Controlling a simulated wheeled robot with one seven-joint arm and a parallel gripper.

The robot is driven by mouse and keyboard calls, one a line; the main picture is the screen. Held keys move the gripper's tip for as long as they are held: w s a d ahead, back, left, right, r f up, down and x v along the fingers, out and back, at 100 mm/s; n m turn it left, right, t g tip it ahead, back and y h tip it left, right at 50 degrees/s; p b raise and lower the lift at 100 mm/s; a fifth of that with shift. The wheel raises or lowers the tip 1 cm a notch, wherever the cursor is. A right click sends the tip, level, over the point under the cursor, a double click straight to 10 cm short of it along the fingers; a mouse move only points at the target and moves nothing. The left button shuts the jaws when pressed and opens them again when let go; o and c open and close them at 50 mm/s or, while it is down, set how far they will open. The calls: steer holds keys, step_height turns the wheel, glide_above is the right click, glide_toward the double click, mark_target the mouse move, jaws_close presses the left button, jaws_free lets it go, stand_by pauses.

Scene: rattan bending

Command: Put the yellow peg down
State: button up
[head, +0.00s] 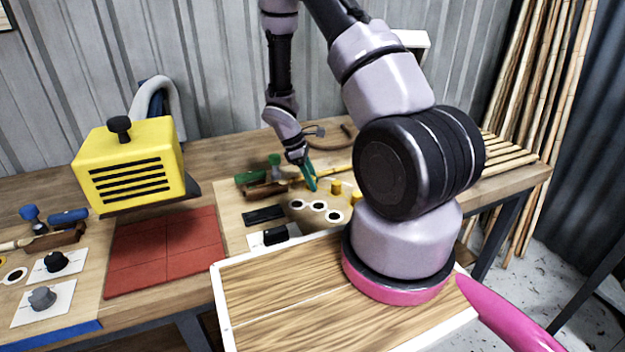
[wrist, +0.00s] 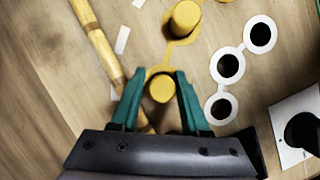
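A yellow peg (wrist: 162,89) stands upright on a yellow-outlined mark, between the tips of my gripper's green fingers (wrist: 160,76) in the wrist view. Narrow gaps show between peg and fingers, so my gripper looks open around it. A second yellow peg (wrist: 185,17) stands farther up that view on another ring of the yellow outline (wrist: 168,52). In the head view my gripper (head: 311,182) points down at the table, and two yellow pegs (head: 336,187) (head: 357,197) show to its right. Exactly how high the fingertips are is hard to tell.
White rings with black centres (wrist: 231,66) lie right of the pegs. A black knob on a white card (wrist: 300,130) is farther right. A yellowish rod (wrist: 98,42) lies left of the fingers. A yellow box (head: 128,163) and red mat (head: 160,250) occupy the left side.

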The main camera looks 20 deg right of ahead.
steer(key=shift+s+a+f, duration=0.3)
steer(key=shift+s+f, duration=0.25)
steer(key=w+d+v, duration=0.1)
steer(key=v, duration=1.3)
steer(key=s+r+m+t+y, duration=0.1)
steer(key=s+r+m+t, duration=0.2)
steer(key=r, duration=0.6)
steer(key=s+r+m+y, duration=0.2)
steer(key=s+r+m, duration=0.15)
steer(key=r, duration=0.65)
steer(key=s+a+r+m+t+y, duration=0.2)
steer(key=s+r+m+t, duration=0.4)
steer(key=s+r+m, duration=0.3)
steer(key=s+a+r, duration=0.1)
steer(key=s+r, duration=0.2)
steer(key=s, duration=0.2)
steer(key=shift+a+r+y, duration=0.3)
steer(key=shift+r+y, duration=0.05)
steer(key=shift+y, duration=0.05)
steer(key=shift+w, duration=0.2)
steer(key=shift+c, duration=0.2)
